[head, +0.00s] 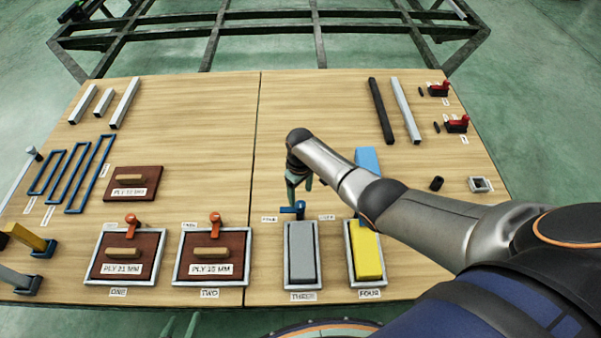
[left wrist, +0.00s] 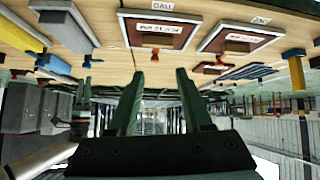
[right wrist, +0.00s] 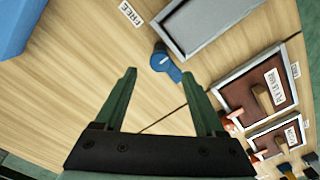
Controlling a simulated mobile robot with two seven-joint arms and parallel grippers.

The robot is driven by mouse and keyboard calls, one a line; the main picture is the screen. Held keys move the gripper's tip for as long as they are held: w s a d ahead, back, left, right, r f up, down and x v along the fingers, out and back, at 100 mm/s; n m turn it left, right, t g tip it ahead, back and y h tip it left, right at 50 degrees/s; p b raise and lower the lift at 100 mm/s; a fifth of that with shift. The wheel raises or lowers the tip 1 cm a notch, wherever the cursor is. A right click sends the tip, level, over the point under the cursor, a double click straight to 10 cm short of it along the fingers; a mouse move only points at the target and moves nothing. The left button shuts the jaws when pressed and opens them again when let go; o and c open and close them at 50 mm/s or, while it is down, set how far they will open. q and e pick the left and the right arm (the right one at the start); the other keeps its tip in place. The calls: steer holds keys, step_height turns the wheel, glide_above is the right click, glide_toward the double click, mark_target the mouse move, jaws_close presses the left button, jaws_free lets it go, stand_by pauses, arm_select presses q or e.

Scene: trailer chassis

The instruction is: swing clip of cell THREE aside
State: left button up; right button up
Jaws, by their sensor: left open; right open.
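Cell THREE (head: 288,282) is a grey-framed cell holding a grey block (head: 301,250), with its label at the front edge. Its blue clip (head: 290,211) stands at the cell's far end, its arm pointing left along the end, apparently clear of the block. The clip also shows in the right wrist view (right wrist: 166,65), beside the frame's short edge. My right gripper (head: 299,186) is open and empty, just beyond the clip; in its wrist view (right wrist: 160,95) the clip lies ahead, apart from the fingers. My left gripper (head: 180,324) is open and empty at the table's front edge.
Cell FOUR (head: 350,282) with a yellow block stands close to the right, under my right arm. Cells ONE (head: 92,280) and TWO (head: 180,280) with orange clips are to the left. A blue block (head: 368,159) lies behind my arm. The back middle of the table is clear.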

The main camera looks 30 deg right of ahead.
mark_target(301, 204)
arm_select(q)
steer(key=shift+s+a+r+p, duration=0.3)
steer(key=shift+a+r+p, duration=0.15)
steer(key=shift+p, duration=0.25)
steer(key=shift+s+a+r+p, duration=0.3)
steer(key=shift+a+p, duration=0.2)
steer(key=shift+p, duration=0.15)
arm_select(e)
step_height(301, 204, up, 7)
arm_select(q)
steer(key=shift+w+r, duration=0.1)
